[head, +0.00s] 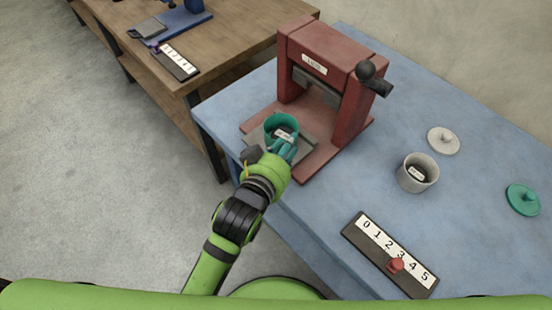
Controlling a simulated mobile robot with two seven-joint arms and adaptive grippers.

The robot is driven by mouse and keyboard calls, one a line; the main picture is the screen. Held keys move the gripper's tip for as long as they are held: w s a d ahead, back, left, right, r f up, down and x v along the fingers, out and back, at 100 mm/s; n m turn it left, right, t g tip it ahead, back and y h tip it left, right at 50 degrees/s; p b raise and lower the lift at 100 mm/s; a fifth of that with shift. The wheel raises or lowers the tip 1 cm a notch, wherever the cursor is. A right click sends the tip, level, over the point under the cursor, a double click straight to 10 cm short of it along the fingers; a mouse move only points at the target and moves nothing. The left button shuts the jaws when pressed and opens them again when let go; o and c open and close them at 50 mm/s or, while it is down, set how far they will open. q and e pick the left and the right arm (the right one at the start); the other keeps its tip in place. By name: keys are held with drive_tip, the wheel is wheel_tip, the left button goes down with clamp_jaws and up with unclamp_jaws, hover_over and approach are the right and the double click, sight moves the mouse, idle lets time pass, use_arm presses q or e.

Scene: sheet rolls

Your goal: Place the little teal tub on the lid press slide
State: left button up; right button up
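The little teal tub (281,122) is at the lid press slide (310,146), a grey plate on the red base of the lid press (326,60). It looks upright, open at the top, with a small white label on its near side. I cannot tell whether its bottom rests on the slide. My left gripper (289,148) is at the tub's near right side, its fingers overlapping the lower wall. Whether the fingers are closed on the tub is hidden. My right gripper is not in view.
On the blue table (320,215) stand a grey tub (417,173), a white lid (443,140), a teal lid (522,199) and a number strip (390,254) with a red slider (396,265). The press lever (372,78) sticks out right. A wooden table (215,45) stands behind left.

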use_arm(q)
drive_tip(key=v, duration=0.6)
drive_tip(key=shift+s, duration=0.25)
drive_tip(key=shift+a+r, duration=0.1)
idle(0.7)
